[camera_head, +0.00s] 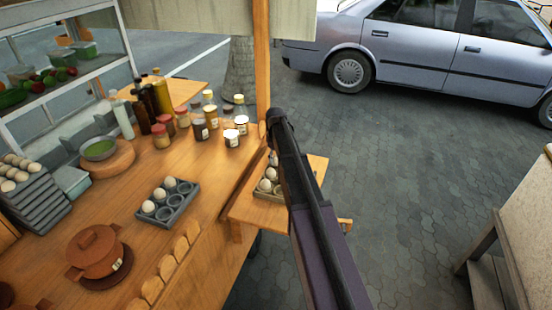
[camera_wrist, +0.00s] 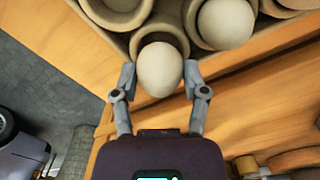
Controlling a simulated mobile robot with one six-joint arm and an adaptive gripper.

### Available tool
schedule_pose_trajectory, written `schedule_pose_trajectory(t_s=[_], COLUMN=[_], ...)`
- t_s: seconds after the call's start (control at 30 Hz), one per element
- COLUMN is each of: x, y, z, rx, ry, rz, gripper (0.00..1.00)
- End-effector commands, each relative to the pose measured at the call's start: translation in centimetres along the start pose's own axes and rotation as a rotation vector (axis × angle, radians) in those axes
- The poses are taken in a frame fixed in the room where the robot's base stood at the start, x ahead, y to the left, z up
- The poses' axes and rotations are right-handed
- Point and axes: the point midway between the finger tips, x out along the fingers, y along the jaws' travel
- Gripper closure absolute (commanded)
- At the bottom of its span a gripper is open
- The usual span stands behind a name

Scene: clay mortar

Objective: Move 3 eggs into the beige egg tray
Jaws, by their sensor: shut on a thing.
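In the wrist view, my gripper (camera_wrist: 160,82) has its two fingers on either side of a pale egg (camera_wrist: 160,68) and is shut on it. This egg is at a near-edge cup of the beige egg tray (camera_wrist: 131,45); I cannot tell whether it rests on the cup's bottom. Another egg (camera_wrist: 226,22) sits in a neighbouring cup. In the head view, the beige tray (camera_head: 258,193) is on a small side shelf, partly hidden by my arm, with eggs (camera_head: 265,185) showing.
Several jars (camera_head: 211,117) and bottles stand behind the grey tray. Stacked trays with eggs (camera_head: 38,196) stand at left. A wooden post (camera_head: 261,60) rises beside the side shelf (camera_head: 242,212).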

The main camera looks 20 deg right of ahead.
Motion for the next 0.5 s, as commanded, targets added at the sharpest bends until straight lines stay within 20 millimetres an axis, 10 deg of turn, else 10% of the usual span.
schedule_pose_trajectory(t_s=[0.5], x=[0.6], y=[0.0], z=[0.0], rx=[0.0], ry=[0.0], rz=[0.0], gripper=[0.58])
